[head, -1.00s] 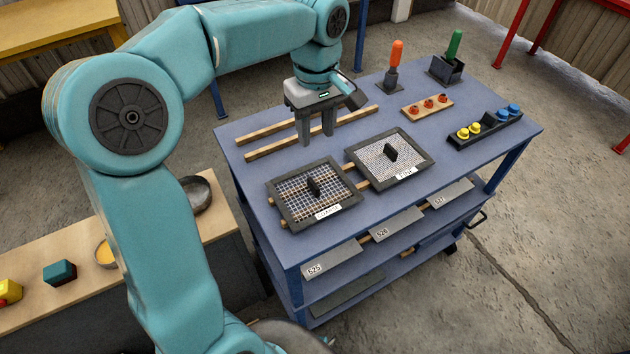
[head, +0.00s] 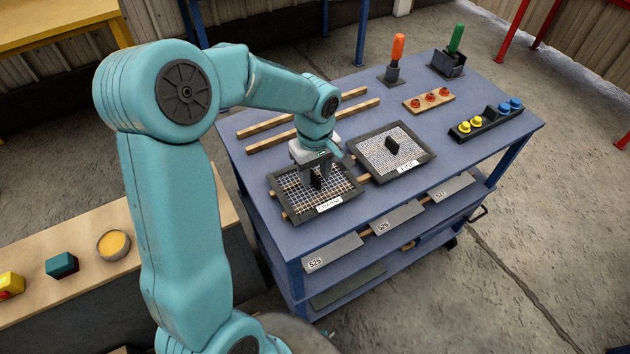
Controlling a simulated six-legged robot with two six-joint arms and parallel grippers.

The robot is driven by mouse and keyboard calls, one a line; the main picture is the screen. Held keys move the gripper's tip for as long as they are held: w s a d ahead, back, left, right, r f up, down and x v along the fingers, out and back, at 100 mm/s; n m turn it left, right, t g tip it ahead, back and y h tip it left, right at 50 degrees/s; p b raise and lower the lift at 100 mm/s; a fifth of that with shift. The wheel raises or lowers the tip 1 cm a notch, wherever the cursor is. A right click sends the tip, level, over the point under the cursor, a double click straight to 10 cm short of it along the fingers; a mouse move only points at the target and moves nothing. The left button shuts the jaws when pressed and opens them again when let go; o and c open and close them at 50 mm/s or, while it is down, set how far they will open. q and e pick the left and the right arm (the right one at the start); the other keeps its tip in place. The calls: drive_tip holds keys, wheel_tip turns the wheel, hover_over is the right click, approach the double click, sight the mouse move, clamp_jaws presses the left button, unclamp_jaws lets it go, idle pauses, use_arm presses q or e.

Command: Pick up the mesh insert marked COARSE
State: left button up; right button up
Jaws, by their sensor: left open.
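The COARSE mesh insert (head: 298,203) is a dark square frame with wide wire mesh, a black upright tab in its middle and a white label at its front edge. It lies on wooden strips on the blue cart top (head: 400,220). My left gripper (head: 316,178) is low over this insert, its fingers open on either side of the tab. I cannot tell whether they touch it. The FINE mesh insert (head: 375,157), with denser mesh and its own black tab, lies to the right. My right gripper is not in view.
Bare wooden strips (head: 270,141) lie behind the inserts. An orange-handled tool (head: 398,47), a green-handled tool (head: 456,40), a board of red knobs (head: 428,101) and a black rack (head: 485,122) with yellow and blue pieces stand further right. Numbered plates (head: 397,216) hang below the front edge.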

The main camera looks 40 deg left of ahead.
use_arm(q)
drive_tip(key=shift+s+f, duration=0.1)
drive_tip(key=shift+s, duration=0.05)
clamp_jaws()
